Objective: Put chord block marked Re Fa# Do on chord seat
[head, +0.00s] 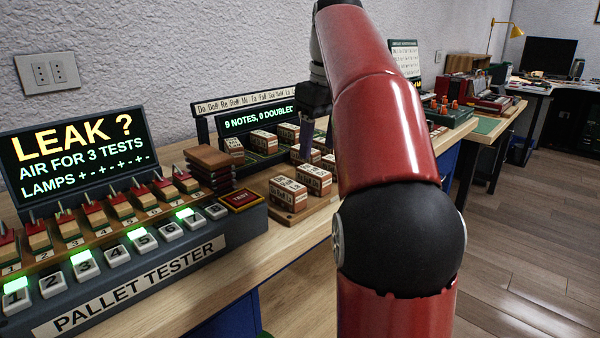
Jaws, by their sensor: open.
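Several wooden chord blocks with white labels stand on the bench; a near one (289,193) and another (314,179) sit on a wooden tray (290,217). More blocks, such as one (263,141), stand farther back by the display. Their lettering is too small to read, so I cannot tell which is marked Re Fa# Do. My gripper (309,138) points down over the blocks, partly hidden by my red arm. It is open, and I see no block held in it. I cannot tell the chord seat for certain; a green-surfaced base lies under the display (255,117).
The pallet tester (140,285) with lamps, keys and a "LEAK ?" screen (80,145) fills the left. A stack of brown slabs (211,168) and a TEST button (241,200) stand beside the blocks. My arm covers the bench to the right.

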